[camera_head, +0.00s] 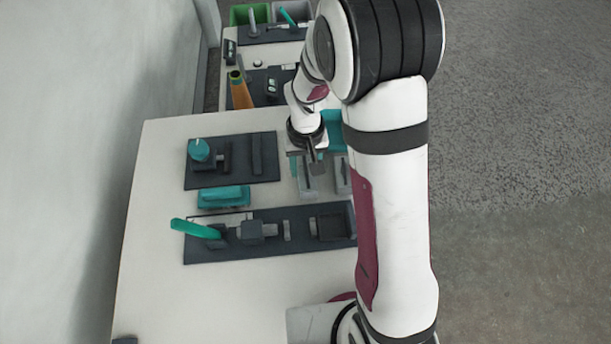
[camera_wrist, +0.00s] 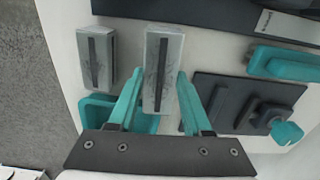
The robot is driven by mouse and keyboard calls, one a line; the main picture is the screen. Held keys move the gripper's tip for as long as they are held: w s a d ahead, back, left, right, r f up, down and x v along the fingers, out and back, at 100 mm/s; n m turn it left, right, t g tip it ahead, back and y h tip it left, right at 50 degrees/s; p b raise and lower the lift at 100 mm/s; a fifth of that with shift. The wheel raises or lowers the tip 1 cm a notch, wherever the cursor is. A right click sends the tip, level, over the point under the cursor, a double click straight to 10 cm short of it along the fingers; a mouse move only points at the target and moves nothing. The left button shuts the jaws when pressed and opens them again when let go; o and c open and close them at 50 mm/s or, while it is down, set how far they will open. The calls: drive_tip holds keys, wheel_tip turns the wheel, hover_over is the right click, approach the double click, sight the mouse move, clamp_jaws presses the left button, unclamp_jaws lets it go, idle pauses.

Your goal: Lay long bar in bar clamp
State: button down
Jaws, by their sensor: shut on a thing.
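A grey slotted block, which I take for the long bar (camera_wrist: 163,65), is between the teal fingers of my gripper (camera_wrist: 159,76) in the wrist view. The fingers are shut on its two sides. In the head view my gripper (camera_head: 308,155) points down over the table, and its fingertips are largely hidden. The bar clamp is not clearly identifiable. A dark plate (camera_head: 200,250) at the front carries a raised teal lever (camera_head: 195,228), several dark blocks and a square pocket (camera_head: 332,228). A second dark plate (camera_head: 205,178) carries a teal knob (camera_head: 198,149) and a narrow dark bar-like part.
A similar grey slotted block (camera_wrist: 96,58) stands beside the held one. A teal tray (camera_wrist: 93,115) is behind them. A teal piece (camera_head: 223,196) lies between the plates.

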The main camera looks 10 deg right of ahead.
sight(306, 169)
drive_tip(key=shift+r, duration=2.2)
drive_tip(key=w+a+r, duration=0.1)
drive_tip(key=w+a, duration=0.3)
drive_tip(key=a, duration=0.3)
drive_tip(key=w+a+r, duration=0.1)
drive_tip(key=w+a, duration=0.4)
drive_tip(key=a, duration=0.3)
drive_tip(key=shift+s+d+f, duration=0.15)
drive_tip(key=shift+f, duration=1)
drive_tip(key=shift+s+d+f, duration=0.1)
drive_tip(key=shift+f, duration=1.05)
drive_tip(key=shift+f, duration=0.1)
drive_tip(key=shift+f, duration=0.25)
drive_tip(key=shift+f, duration=0.1)
drive_tip(key=shift+f, duration=0.5)
drive_tip(key=shift+f, duration=0.7)
